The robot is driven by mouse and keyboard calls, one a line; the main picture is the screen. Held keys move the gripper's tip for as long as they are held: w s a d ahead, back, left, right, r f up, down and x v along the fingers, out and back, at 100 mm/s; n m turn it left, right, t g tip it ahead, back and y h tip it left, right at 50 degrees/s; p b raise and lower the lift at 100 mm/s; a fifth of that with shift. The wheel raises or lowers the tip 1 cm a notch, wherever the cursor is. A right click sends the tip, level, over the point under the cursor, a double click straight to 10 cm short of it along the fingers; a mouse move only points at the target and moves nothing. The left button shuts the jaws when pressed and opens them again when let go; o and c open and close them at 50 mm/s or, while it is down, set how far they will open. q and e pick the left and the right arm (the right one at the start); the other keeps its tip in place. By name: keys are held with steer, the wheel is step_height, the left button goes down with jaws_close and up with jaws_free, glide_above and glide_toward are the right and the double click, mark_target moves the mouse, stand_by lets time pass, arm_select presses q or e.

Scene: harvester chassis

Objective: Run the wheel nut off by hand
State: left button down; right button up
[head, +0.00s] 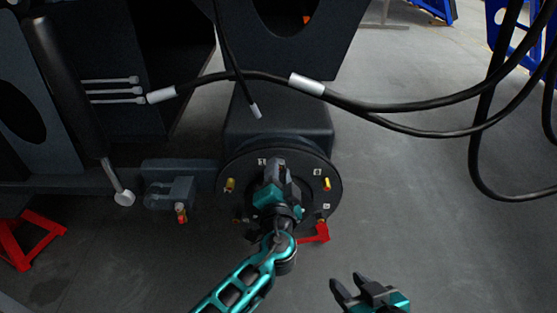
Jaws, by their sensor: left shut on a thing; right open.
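The round dark wheel hub (327,167) faces me in the middle of the head view. Brass-coloured nuts sit around its face, one at the upper left (230,185), one at the right (327,184) and one at the lower right (320,219). Small white labels mark some positions. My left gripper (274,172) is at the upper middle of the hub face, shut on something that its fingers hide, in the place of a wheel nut. My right gripper (352,281) is open and empty, low at the right, apart from the hub.
Black hoses (420,104) hang across the upper right. A dark cylinder (65,85) slants down at the left. A red stand (28,238) is on the floor at far left, and a red part (318,234) shows below the hub. The floor at right is clear.

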arm_select(q)
steer(key=n, duration=0.6)
steer(key=shift+s+d+f+n, duration=0.1)
steer(key=shift+s+d+n, duration=0.1)
steer(key=shift+s+n, duration=0.1)
steer(key=n, duration=0.4)
steer(key=shift+a+r+n, duration=0.1)
steer(key=shift+r+n, duration=0.1)
steer(key=shift+n, duration=0.9)
